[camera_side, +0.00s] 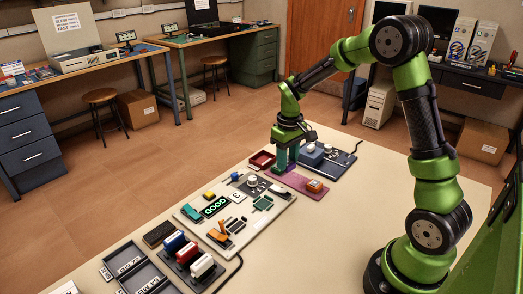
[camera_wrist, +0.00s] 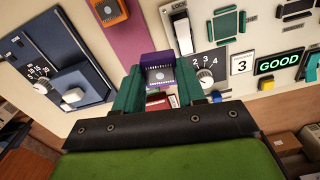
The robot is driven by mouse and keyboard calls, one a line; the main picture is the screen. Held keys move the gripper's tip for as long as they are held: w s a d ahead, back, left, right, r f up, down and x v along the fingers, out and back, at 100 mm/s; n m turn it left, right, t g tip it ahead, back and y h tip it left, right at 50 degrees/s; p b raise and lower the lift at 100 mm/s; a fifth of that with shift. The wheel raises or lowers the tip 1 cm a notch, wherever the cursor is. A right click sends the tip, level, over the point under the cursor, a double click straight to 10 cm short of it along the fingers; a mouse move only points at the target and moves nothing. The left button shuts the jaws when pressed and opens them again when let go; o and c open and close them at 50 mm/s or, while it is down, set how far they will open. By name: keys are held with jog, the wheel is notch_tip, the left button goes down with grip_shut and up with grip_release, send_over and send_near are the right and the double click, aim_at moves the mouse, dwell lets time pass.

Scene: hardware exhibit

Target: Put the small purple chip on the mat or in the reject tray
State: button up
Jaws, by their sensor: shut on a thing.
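My gripper (camera_side: 286,165) is low over the table near the mat, and its teal fingers also show in the wrist view (camera_wrist: 160,82). It is shut on the small purple chip (camera_wrist: 158,60), which sits between the fingertips with pale markings on its face. The purple mat (camera_side: 299,179) lies just right of my gripper in the side view, with an orange chip (camera_side: 315,186) on it. The red reject tray (camera_side: 262,160) is just left of the gripper in the side view. In the wrist view a red part shows behind the chip, mostly hidden by the fingers.
A pale panel (camera_side: 257,221) with a lit GOOD sign (camera_side: 215,207), dials and switches stands in front of the mat. A dark dial unit (camera_side: 340,160) stands behind it. Dark bins (camera_side: 136,270) and coloured blocks are at the near left. The table's right side is bare.

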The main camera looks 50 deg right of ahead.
send_over(296, 180)
jog(key=shift+n, duration=0.8)
jog(key=shift+a+f, duration=0.1)
jog(key=shift+f, duration=2.8)
jog(key=shift+f, duration=0.65)
jog(key=o, duration=1)
jog(key=shift+o, duration=0.2)
jog(key=o, duration=0.3)
jog(key=shift+o, duration=0.2)
jog(key=shift+r, duration=0.1)
